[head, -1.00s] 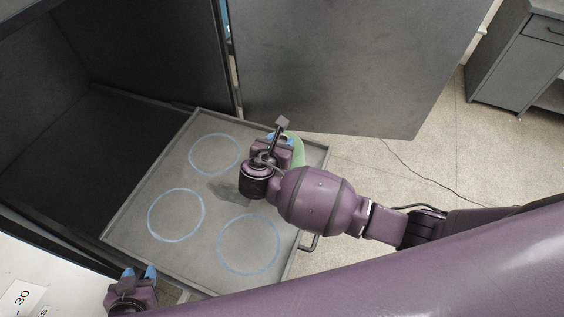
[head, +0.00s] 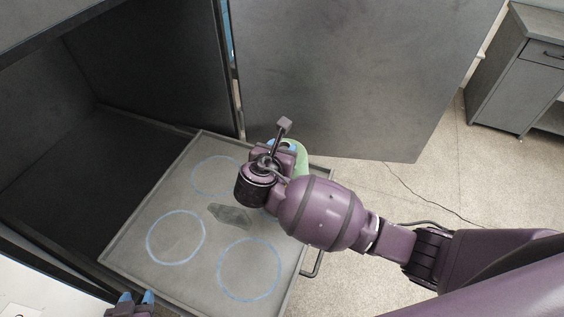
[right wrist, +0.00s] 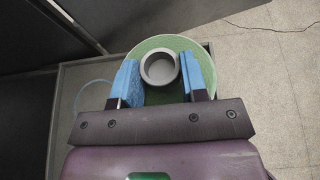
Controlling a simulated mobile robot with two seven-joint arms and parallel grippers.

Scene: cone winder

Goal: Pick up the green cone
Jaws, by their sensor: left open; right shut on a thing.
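The green cone (head: 301,158) shows only in part behind my right gripper (head: 280,148) in the head view. In the right wrist view the cone (right wrist: 178,45) is seen from above, with a grey tube opening at its middle. The blue fingertips of my right gripper (right wrist: 160,80) are shut on the cone, one on each side of the tube. My left gripper (head: 136,298) is open and empty at the bottom left of the head view, partly cut off by the frame edge.
A grey pull-out tray (head: 204,212) with blue circles lies below my right arm; the circles in sight are empty. A dark cabinet (head: 150,80) stands behind it, with an open door panel (head: 350,80). A handle (head: 314,264) sticks out at the tray's right edge. Open floor lies to the right.

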